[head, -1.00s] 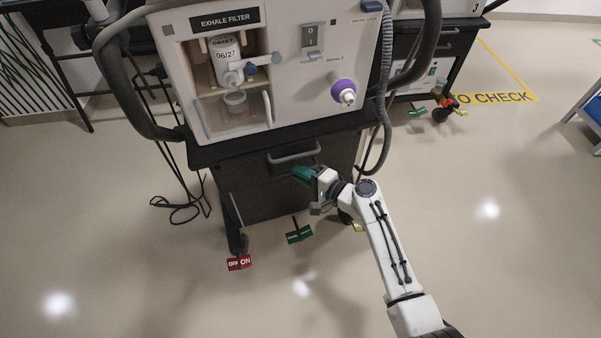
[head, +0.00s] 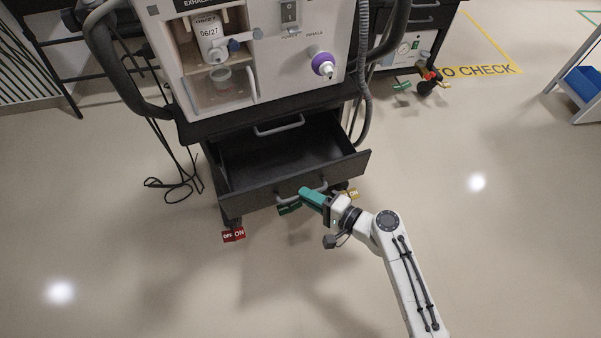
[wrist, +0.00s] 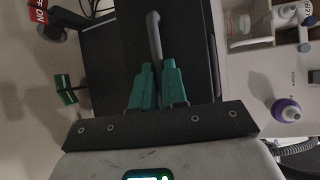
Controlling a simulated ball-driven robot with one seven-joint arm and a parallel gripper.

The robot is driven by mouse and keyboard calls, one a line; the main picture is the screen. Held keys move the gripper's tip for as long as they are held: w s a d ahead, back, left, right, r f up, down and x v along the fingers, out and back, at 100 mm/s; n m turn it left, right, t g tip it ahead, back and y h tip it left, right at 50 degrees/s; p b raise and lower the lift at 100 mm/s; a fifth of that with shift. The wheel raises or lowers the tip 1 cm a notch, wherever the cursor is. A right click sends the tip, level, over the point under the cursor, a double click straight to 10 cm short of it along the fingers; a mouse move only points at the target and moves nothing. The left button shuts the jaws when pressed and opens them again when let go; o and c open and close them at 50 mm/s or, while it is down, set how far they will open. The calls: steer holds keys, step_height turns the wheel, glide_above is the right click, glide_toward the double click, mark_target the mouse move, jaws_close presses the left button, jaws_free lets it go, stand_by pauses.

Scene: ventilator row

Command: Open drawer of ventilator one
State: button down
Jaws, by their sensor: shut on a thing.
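The ventilator (head: 262,60) is a white unit on a dark cart. Its lower drawer (head: 290,160) is pulled out towards me and looks empty inside. My gripper (head: 306,194), with green fingers, is at the grey handle on the drawer's front. In the wrist view, the green fingers (wrist: 155,88) are closed around the handle (wrist: 154,35). An upper handle (head: 279,126) sits above the open drawer, just under the ventilator.
A red OFF/ON pedal (head: 233,235), a green pedal (head: 289,208) and a yellow pedal (head: 350,193) are near the floor at the cart. A second cart (head: 410,45) stands back right. Cables (head: 175,185) lie on the left floor. Floor in front is clear.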

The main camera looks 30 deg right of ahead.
steer(key=s, duration=0.5)
steer(key=shift+a+f, duration=0.1)
steer(key=shift+a, duration=0.15)
steer(key=c, duration=1.2)
jaws_free()
steer(key=shift+o, duration=0.2)
steer(key=p+v, duration=0.1)
steer(key=v, duration=0.9)
steer(key=shift+s+d, duration=0.2)
steer(key=shift+s, duration=0.15)
steer(key=shift+a, duration=0.1)
